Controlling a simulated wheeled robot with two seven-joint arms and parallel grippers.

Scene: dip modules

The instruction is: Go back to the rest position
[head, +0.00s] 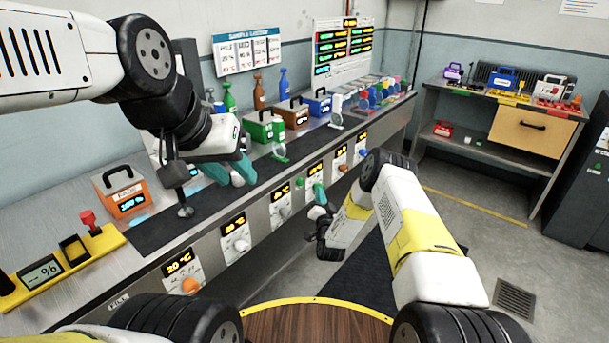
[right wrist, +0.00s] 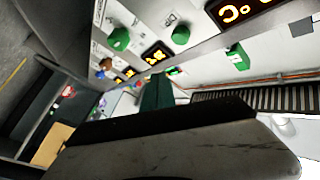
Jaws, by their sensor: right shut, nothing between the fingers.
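My right gripper (head: 319,192) has green fingers and is low in front of the bench's front panel. It is shut and empty. Its green fingers also show in the right wrist view (right wrist: 157,93), pointing toward the panel with its knobs and lit displays.
The long bench (head: 60,237) carries an orange box (head: 124,199), a yellow tray (head: 95,246), a green box (head: 264,127) and several bottles. Its front panel has knobs (head: 191,286) and displays close to my right gripper. A side shelf (head: 473,98) stands at the back right. The floor (head: 470,230) between is clear.

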